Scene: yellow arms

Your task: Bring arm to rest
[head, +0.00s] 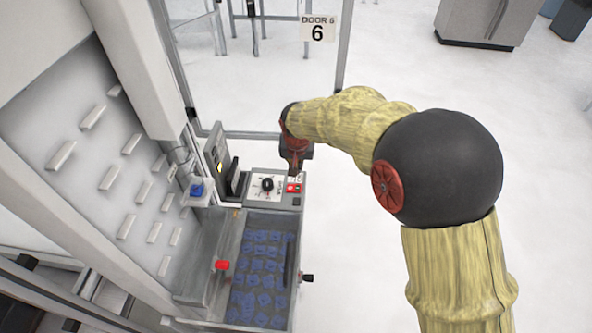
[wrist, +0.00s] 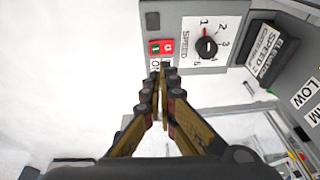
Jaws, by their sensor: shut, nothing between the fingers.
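My arm, yellow with dark joints, reaches from the lower right of the head view to the machine's control panel. My gripper (wrist: 162,80) is shut and empty in the wrist view, with its fingertips together just below the red and green switch (wrist: 161,47). In the head view my gripper (head: 294,170) points down at the same switch (head: 293,188). I cannot tell whether the fingertips touch the panel.
A black speed dial (wrist: 207,47) sits beside the switch on the grey panel. A metal frame with a door sign (head: 318,28) stands behind.

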